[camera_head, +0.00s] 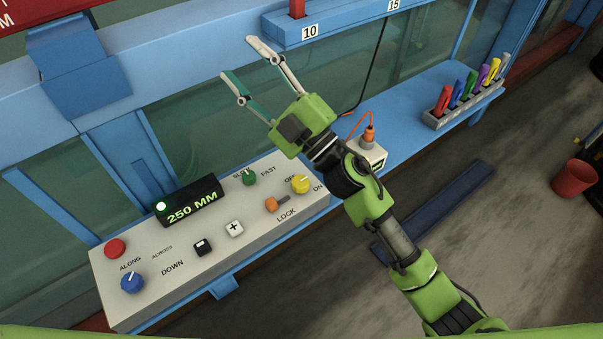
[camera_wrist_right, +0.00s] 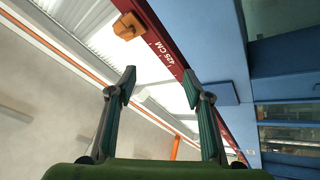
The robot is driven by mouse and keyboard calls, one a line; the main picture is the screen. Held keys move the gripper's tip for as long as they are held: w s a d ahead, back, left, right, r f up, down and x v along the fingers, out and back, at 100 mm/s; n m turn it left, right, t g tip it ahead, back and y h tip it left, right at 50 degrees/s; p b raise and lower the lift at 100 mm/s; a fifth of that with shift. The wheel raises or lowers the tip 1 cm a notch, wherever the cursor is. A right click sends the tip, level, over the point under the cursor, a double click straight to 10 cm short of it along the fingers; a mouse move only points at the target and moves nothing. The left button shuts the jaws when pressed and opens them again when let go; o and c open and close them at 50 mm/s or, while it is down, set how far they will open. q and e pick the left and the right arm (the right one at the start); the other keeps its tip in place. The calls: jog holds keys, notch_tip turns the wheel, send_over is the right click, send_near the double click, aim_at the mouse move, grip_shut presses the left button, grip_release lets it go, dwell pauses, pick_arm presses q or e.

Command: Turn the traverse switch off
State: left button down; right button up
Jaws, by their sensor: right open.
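The sloping grey control panel (camera_head: 215,262) is at lower left in the head view. On it, a yellow knob (camera_head: 300,184) sits between the labels OFF and ON, near the right end; its pointer is too small to read surely. My right gripper (camera_head: 238,58) is open and empty, above and beyond the panel, well apart from the yellow knob. Its two fingers also show spread in the right wrist view (camera_wrist_right: 159,75), with nothing between them. The wrist view does not show the panel. My left gripper is not in view.
A grey box with an orange plug (camera_head: 369,134) stands right of the panel.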

jog(key=s+a+r+n+g+y, duration=0.2)
jog(key=s+a+n+g+y, duration=0.2)
jog(key=s+a+n+g, duration=0.45)
notch_tip(320, 180, down, 2)
jog(key=s+a+f+n+g+h, duration=0.1)
jog(key=a+n+g+h, duration=0.15)
jog(key=n+g, duration=0.45)
jog(key=n+h, duration=0.4)
jog(key=h, duration=1.6)
send_near(301, 181)
jog(key=shift+m+t+y, duration=0.25)
jog(key=f+p, duration=0.2)
jog(key=f, duration=0.1)
jog(key=f+p, duration=0.3)
jog(key=f, duration=0.1)
jog(key=shift+s+d+f+p, duration=0.1)
jog(key=shift+s+f+p, duration=0.1)
jog(key=shift+f+p, duration=0.15)
jog(key=shift+f, duration=0.5)
